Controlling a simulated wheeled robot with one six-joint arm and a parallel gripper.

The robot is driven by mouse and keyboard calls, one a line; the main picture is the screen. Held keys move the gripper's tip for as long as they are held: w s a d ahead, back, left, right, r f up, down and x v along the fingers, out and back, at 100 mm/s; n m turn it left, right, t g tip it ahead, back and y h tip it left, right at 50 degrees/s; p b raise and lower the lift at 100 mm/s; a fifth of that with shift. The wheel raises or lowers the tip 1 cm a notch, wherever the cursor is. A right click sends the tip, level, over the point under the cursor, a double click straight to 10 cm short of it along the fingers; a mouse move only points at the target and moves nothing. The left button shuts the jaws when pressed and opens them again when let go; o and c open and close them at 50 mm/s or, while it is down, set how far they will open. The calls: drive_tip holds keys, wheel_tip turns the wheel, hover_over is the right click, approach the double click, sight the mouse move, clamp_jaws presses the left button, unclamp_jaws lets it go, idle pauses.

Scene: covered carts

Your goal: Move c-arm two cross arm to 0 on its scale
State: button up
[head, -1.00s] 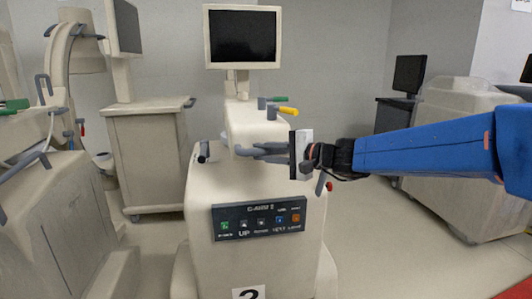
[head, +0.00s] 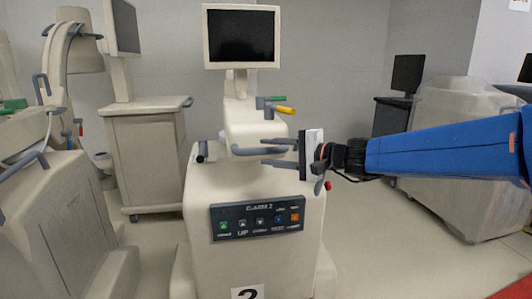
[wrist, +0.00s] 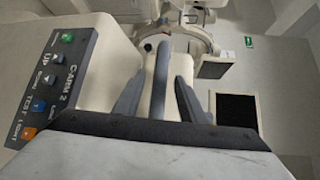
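The C-arm 2 cart (head: 225,180) stands ahead, with its button panel (head: 256,220) on the front. A beige upper arm (head: 245,122) rises from it, and a grey curved handle bar (head: 250,151) sticks out at its front. I can read no scale. My gripper (head: 278,151) comes in from the right at the bar's right end. In the wrist view, the grey bar (wrist: 161,75) runs between my two dark fingers (wrist: 158,98), with visible gaps on both sides. The fingers are open around the bar and do not look closed on it.
Green and yellow handles (head: 284,109) sit just above my gripper. A monitor (head: 242,37) stands over the cart. Another cart (head: 155,160) is behind left, and a covered machine (head: 455,160) stands at right. Open floor (head: 390,240) lies right of the cart.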

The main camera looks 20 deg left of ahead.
drive_tip(key=v, duration=1.4)
idle(0.9)
drive_tip(key=shift+s+d, duration=0.1)
drive_tip(key=shift+s, duration=0.05)
idle(0.5)
drive_tip(key=s+d+f+n+h, duration=0.1)
drive_tip(key=s+d+f+h, duration=0.4)
drive_tip(key=d, duration=0.8)
drive_tip(key=s+d+f+n+h, duration=0.1)
drive_tip(key=s+d+f+h, duration=0.4)
drive_tip(key=s+d+f, duration=0.6)
drive_tip(key=s+d+f+n+t+h, duration=0.1)
drive_tip(key=s+d+f+h, duration=0.5)
drive_tip(key=d, duration=0.9)
wheel_tip(320, 180, down, 2)
drive_tip(key=s+n, duration=0.1)
drive_tip(key=s, duration=0.2)
drive_tip(key=shift+d, duration=0.4)
